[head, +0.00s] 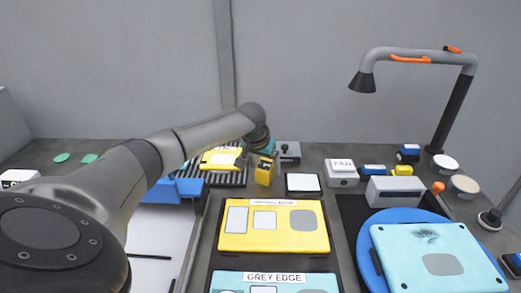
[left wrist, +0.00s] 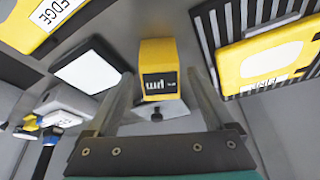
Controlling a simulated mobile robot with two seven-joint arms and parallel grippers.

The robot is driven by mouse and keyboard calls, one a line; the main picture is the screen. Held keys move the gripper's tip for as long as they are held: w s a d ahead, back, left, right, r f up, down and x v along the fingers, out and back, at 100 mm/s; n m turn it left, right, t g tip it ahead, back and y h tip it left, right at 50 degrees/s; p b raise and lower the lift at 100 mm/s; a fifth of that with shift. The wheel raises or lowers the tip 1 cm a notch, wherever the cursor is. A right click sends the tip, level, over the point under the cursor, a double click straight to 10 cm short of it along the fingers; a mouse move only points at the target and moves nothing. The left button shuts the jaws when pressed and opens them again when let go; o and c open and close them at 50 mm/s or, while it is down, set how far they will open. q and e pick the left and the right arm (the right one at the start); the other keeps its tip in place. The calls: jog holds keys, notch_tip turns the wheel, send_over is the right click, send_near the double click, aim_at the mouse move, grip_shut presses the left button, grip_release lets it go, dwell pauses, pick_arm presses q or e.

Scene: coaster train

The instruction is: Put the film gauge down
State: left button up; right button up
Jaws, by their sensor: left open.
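The film gauge (head: 264,171) is a small yellow block with a dark face. In the head view it stands upright at the dark bench, between the striped rack and a white pad. In the left wrist view the gauge (left wrist: 157,62) shows a dark display reading "µm". My left gripper (head: 266,152) is over the gauge with its jaws open. In the left wrist view the two fingers of the left gripper (left wrist: 160,82) lie on either side of the gauge, with gaps visible. Whether its base rests fully on the bench is hard to tell. My right gripper is not in view.
A striped rack (head: 232,180) with a yellow plate (head: 220,158) is to the left. The white pad (head: 303,183) and a "FAN" box (head: 342,172) are to the right. A yellow labelled board (head: 274,243) lies in front. A blue turntable (head: 366,260) carries a cyan panel (head: 438,258).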

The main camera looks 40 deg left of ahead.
pick_arm(q)
jog(key=p+v, duration=0.1)
jog(key=v, duration=0.8)
jog(key=shift+r+p, duration=0.4)
dwell(1.6)
